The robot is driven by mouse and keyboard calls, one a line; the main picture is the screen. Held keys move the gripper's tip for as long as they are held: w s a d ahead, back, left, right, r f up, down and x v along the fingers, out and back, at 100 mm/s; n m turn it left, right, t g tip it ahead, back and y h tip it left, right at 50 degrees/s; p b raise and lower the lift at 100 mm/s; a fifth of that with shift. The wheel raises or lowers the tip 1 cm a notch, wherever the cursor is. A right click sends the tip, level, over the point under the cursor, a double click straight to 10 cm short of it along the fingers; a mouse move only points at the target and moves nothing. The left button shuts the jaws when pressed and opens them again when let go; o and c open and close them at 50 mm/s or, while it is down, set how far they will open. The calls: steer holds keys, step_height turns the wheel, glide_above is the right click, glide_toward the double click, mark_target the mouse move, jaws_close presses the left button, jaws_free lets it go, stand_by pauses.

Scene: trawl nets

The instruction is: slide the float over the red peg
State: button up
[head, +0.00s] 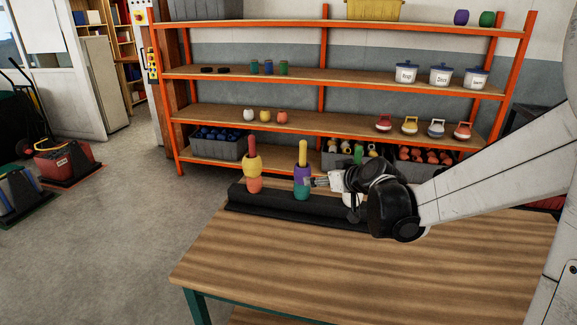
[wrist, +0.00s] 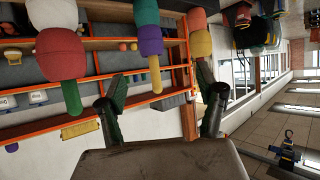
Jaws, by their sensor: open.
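A black peg base (head: 272,207) lies on the wooden table. At its left, the red peg (head: 252,143) stands upright with a yellow float (head: 253,162) around it and an orange float (head: 254,184) below. A yellow peg (head: 303,150) carries a purple float (head: 301,173) over a teal-green one (head: 301,192). My gripper (head: 319,181) is open, just right of the yellow peg's floats. The wrist view is turned over: my gripper (wrist: 160,103) shows empty, with the yellow peg (wrist: 155,80) beyond its fingers. A green peg (wrist: 71,97) with white and red floats shows there; my arm hides it in the head view.
An orange-framed shelf (head: 290,77) behind the table holds small floats, lidded white tubs (head: 440,74), handled items and grey crates (head: 218,146). The table's front part (head: 330,265) is bare. Open floor (head: 130,220) lies to the left.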

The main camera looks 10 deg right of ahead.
steer(key=t, duration=0.1)
glide_toward(305, 174)
steer(key=x, duration=0.6)
steer(key=b+x, duration=0.1)
steer(key=x, duration=0.6)
steer(key=shift+w+d+f, duration=0.15)
steer(key=shift+w+f, duration=0.05)
steer(key=shift+w, duration=0.1)
steer(key=c, duration=1.4)
